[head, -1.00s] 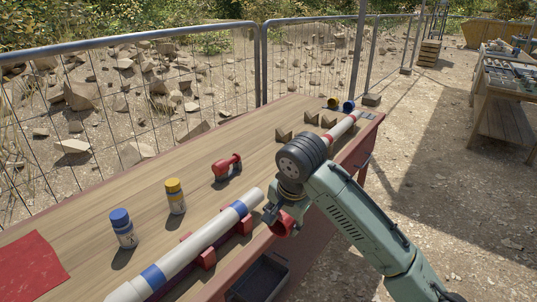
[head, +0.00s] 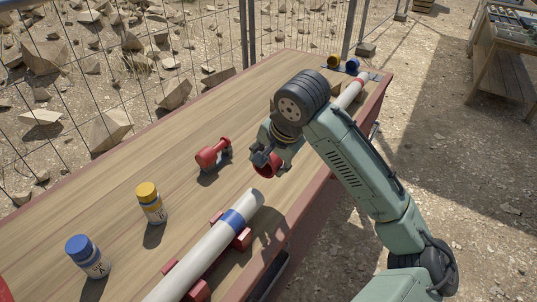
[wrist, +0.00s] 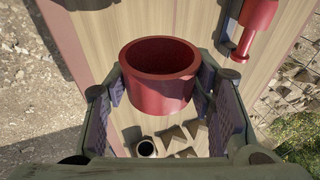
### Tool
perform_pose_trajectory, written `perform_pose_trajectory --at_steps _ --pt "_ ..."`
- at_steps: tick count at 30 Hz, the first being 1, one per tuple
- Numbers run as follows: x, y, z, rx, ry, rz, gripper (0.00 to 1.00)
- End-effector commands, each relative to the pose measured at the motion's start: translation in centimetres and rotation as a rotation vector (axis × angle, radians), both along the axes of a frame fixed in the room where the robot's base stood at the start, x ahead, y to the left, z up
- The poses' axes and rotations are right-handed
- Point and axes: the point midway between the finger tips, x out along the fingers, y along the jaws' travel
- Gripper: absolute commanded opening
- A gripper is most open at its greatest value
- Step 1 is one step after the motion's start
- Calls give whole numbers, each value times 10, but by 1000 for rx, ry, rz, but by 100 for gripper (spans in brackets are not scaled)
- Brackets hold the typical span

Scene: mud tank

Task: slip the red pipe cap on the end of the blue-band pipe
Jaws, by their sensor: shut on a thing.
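The red pipe cap (head: 270,168) is held in my gripper (head: 265,158) above the table, a short way beyond the far end of the blue-band pipe. In the wrist view the cap (wrist: 160,72) sits between both fingers (wrist: 160,88), its round open mouth showing. The blue-band pipe (head: 205,250) is white and lies on red supports (head: 243,238) along the table's front side. Its blue band (head: 232,219) is near its bare far end (head: 256,198). Cap and pipe end look apart; whether they are in line I cannot tell.
A yellow-capped bottle (head: 151,203) and a blue-capped bottle (head: 88,257) stand on the table (head: 190,120). A red-banded pipe (head: 350,92) lies at the far end, near yellow (head: 334,61) and blue (head: 352,65) pieces.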

Motion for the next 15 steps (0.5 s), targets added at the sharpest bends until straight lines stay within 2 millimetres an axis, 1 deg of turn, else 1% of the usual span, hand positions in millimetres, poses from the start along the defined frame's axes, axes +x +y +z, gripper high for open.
perform_pose_trajectory --at_steps 8,15 --pt "-2 1 -22 -2 0 0 32" --pt "-6 4 -46 -1 0 1 32"
